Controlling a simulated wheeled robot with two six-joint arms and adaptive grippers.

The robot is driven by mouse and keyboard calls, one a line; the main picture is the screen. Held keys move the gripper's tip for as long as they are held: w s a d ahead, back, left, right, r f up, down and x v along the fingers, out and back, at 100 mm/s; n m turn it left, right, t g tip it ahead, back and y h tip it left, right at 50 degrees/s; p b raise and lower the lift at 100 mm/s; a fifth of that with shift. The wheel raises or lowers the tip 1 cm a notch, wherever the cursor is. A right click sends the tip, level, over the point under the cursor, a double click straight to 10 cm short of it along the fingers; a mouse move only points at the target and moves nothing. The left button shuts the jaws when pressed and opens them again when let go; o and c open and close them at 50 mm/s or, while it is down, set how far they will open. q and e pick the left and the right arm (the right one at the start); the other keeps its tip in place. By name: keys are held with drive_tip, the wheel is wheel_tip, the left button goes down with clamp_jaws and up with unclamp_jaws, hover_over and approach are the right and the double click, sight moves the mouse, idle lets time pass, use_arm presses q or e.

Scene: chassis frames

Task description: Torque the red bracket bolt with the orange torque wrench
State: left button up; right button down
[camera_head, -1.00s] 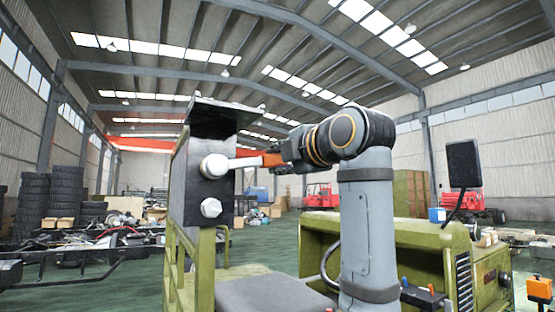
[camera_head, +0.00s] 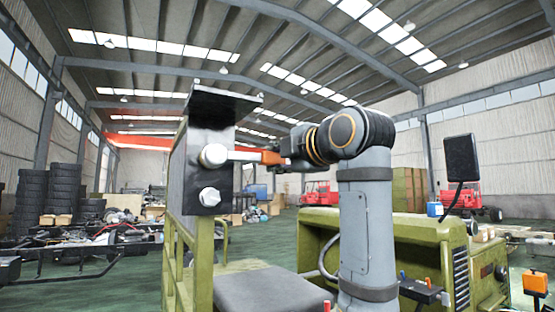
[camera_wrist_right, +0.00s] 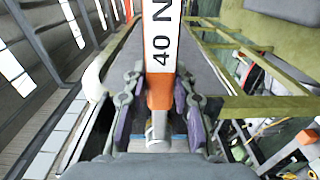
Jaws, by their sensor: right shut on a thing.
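A black bracket plate (camera_head: 229,178) with a top flange stands at left of centre in the head view. A silver-white hex bolt (camera_head: 209,196) sits low on it; no red bolt shows. The torque wrench has an orange handle (camera_head: 271,157) and a pale shaft. Its round head (camera_head: 213,155) is at the plate's upper part and hides whatever is behind it. My right gripper (camera_head: 286,156) is shut on the orange handle. In the right wrist view the handle, marked "40 N" (camera_wrist_right: 162,38), lies between the fingers (camera_wrist_right: 156,98). My left gripper is out of view.
The bracket is on a green vehicle with rails (camera_head: 203,262) and a dark seat (camera_head: 270,291). Its green hood (camera_head: 420,240) and a black mirror (camera_head: 461,158) are at right. Stacked tyres (camera_head: 66,185) stand far left. Open floor shows behind.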

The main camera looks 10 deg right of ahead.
drive_tip(key=shift+s+a+r+n+p, duration=0.1)
drive_tip(key=shift+r+n+p, duration=0.95)
drive_tip(key=shift+r, duration=0.35)
drive_tip(key=shift+s, duration=0.1)
drive_tip(key=shift+b+v, duration=0.85)
drive_tip(key=shift+v, duration=0.6)
drive_tip(key=shift+f, duration=0.1)
drive_tip(key=shift+b+v, duration=1)
drive_tip(key=shift+v, duration=1.5)
